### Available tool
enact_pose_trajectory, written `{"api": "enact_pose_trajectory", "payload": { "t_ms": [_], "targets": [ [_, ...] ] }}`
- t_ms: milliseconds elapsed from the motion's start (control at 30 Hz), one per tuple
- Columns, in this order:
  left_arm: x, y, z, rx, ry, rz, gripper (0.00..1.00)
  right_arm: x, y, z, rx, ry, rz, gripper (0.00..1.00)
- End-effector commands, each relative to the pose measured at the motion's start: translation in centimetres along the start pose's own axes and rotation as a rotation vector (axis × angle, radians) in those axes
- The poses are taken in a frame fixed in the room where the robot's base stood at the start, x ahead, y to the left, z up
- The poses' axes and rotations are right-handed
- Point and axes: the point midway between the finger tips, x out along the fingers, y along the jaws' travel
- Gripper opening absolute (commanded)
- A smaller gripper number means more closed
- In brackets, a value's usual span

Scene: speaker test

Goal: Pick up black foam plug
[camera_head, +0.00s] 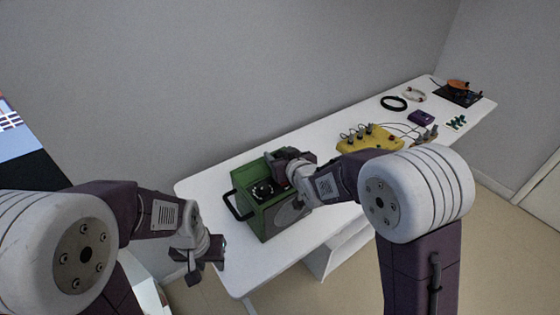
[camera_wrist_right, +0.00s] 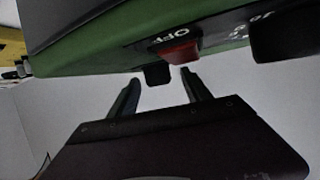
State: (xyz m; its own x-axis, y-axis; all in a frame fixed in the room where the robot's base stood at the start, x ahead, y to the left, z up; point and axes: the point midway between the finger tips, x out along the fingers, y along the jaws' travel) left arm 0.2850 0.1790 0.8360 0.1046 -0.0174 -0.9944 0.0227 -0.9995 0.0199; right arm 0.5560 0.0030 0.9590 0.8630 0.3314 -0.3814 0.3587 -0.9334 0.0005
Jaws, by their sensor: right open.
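A green speaker box (camera_head: 264,203) with a black handle stands on the white table's near left part. My right gripper (camera_head: 279,158) is at the box's top edge, partly hidden by its own wrist. In the right wrist view its two fingers (camera_wrist_right: 161,80) are apart, with nothing held between them. A small black block (camera_wrist_right: 157,74) shows just beyond the fingertips, against the green box and beside a red switch (camera_wrist_right: 180,54) marked OFF. I cannot tell for sure that this block is the foam plug. My left gripper (camera_head: 207,262) hangs off the table's left end, its jaw opening unclear.
A yellow box (camera_head: 369,141) with knobs and cables stands right of the green box. Further back on the white table (camera_head: 262,277) lie a black ring (camera_head: 393,103), a purple box (camera_head: 421,117) and a black board (camera_head: 458,95). The wall runs behind the table.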

Motion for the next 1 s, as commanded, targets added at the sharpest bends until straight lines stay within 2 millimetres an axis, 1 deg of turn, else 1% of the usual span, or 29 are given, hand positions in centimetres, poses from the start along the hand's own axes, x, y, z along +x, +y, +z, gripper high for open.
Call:
{"api": "enact_pose_trajectory", "payload": {
  "t_ms": [33, 100, 300, 367, 400, 467, 500, 533, 733, 833, 933, 1000],
  "targets": [
    [0.0, 0.0, 0.0, 0.0, 0.0, 0.0, 0.34, 0.6, 0.0, 0.0, 0.0, -0.001, 0.0, 0.57],
    [0.0, 0.0, 0.0, 0.0, 0.0, 0.0, 0.34, 1.1, 0.0, 0.1, 0.0, -0.001, 0.0, 0.57],
    [0.0, 0.0, 0.0, 0.0, 0.0, 0.0, 0.34, 1.1, 0.0, 0.0, 0.0, 0.0, 0.0, 0.57],
    [0.0, 0.0, 0.0, 0.0, 0.0, 0.0, 0.34, 1.1, 0.0, 0.0, 0.0, 0.0, 0.0, 0.4],
    [0.0, 0.0, 0.0, 0.0, 0.0, 0.0, 0.34, 1.1, 0.0, 0.0, 0.0, 0.0, 0.0, 0.29],
    [0.0, 0.0, 0.0, 0.0, 0.0, 0.0, 0.34, 1.1, 0.0, 0.0, 0.0, 0.0, 0.0, 0.13],
    [0.0, 0.0, 0.0, 0.0, 0.0, 0.0, 0.34, 1.1, 0.0, 0.0, 0.0, 0.0, 0.0, 0.01],
    [0.0, 0.0, 0.0, 0.0, 0.0, 0.0, 0.34, 1.1, 0.0, 0.0, 0.0, -0.001, 0.0, 0.0],
    [0.0, 0.0, 0.0, 0.0, 0.0, 0.0, 0.34, 1.1, 0.0, 0.1, 0.0, -0.001, 0.0, 0.0],
    [-0.1, 0.0, 0.0, 0.0, 0.0, 0.0, 0.34, 0.9, 0.0, -0.3, 0.0, -0.001, 0.0, 0.0],
    [-0.4, 0.0, 0.0, 0.0, 0.0, 0.0, 0.34, 0.5, 0.0, -1.5, 0.0, 0.003, 0.0, 0.0],
    [-0.7, 0.0, -0.1, 0.0, 0.0, 0.0, 0.34, -0.1, 0.0, -2.8, 0.0, 0.004, 0.0, 0.0]
  ]
}}
